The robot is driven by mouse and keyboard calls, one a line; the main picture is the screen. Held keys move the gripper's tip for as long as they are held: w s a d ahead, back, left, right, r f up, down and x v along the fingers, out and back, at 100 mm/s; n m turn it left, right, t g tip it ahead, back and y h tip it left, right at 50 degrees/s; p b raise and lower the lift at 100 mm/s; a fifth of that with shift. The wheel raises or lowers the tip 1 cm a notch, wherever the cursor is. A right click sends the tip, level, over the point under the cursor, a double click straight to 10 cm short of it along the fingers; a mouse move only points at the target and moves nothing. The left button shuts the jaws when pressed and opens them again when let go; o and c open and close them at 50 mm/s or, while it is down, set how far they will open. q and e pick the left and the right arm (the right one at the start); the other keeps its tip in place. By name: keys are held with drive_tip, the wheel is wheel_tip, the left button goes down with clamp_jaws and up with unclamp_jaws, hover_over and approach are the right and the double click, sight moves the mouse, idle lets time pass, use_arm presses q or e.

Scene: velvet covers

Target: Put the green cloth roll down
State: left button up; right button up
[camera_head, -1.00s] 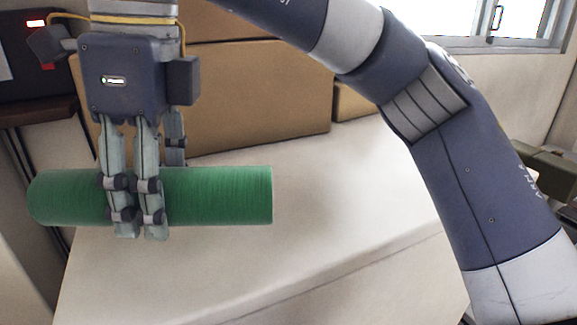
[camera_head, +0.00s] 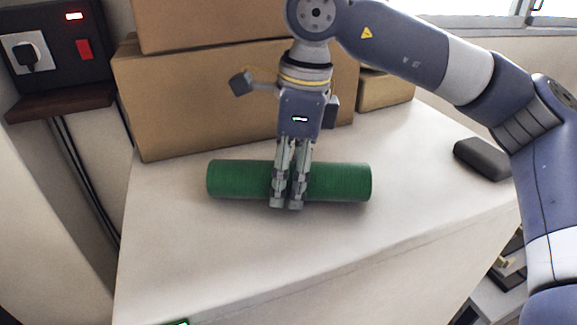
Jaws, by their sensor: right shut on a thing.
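The green cloth roll (camera_head: 340,182) lies level, its length running left to right, over the pale table top (camera_head: 230,250) in front of the cardboard boxes. My right gripper (camera_head: 287,204) comes down from above and is shut around the middle of the roll. The fingers cover part of the roll's front. I cannot tell for sure whether the roll touches the table or hangs just above it. My left gripper is not in view.
Cardboard boxes (camera_head: 200,105) are stacked behind the roll. A smaller box (camera_head: 388,92) stands right of them. A dark grey block (camera_head: 483,158) lies at the table's right. The table is clear in front. A wall socket (camera_head: 27,55) is at left.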

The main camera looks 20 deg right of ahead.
drive_tip(key=shift+f, duration=0.25)
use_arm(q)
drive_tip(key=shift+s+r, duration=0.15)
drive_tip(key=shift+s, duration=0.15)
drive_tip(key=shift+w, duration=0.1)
use_arm(e)
drive_tip(key=shift+s+a, duration=0.1)
drive_tip(key=shift+f, duration=0.15)
drive_tip(key=o, duration=1.2)
drive_tip(key=shift+o, duration=0.4)
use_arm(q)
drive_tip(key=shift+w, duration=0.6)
